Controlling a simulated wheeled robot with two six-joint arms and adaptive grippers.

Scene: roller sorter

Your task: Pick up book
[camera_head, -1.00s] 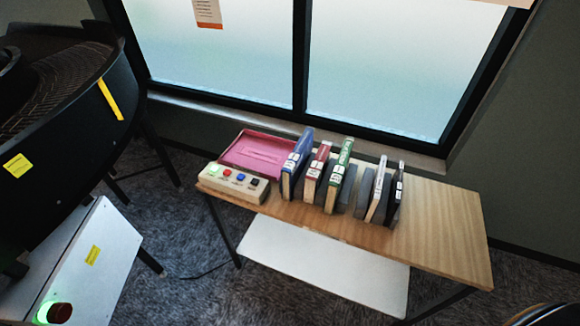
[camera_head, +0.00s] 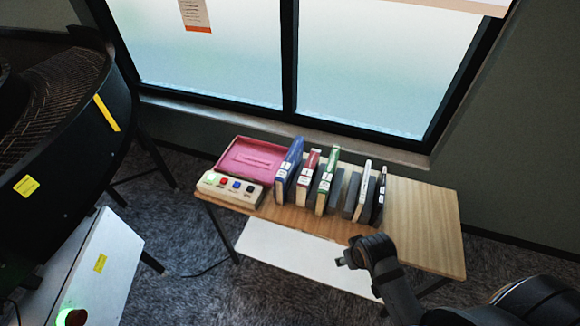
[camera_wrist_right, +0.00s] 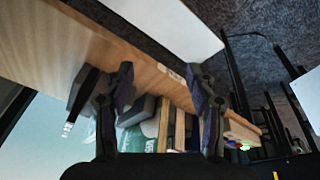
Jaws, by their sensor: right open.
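Several upright books stand in a row on a wooden table (camera_head: 425,215): blue (camera_head: 288,167), red (camera_head: 307,180), green (camera_head: 327,182), white-spined (camera_head: 361,190) and black (camera_head: 379,197). Dark grey dividers stand among them. My right gripper (camera_head: 347,257) is in front of the table's near edge, apart from the books. In the right wrist view, the two dark fingers of my right gripper (camera_wrist_right: 160,85) are spread with nothing held. A green book (camera_wrist_right: 138,137) and tan book edges appear beyond and between them, partly hidden. My left gripper is not in view.
A pink tray (camera_head: 250,157) and a button box (camera_head: 230,189) sit at the table's left end. The table's right end is clear. A white lower shelf (camera_head: 290,252) juts out below. A window is behind; a black roller machine (camera_head: 60,140) stands left.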

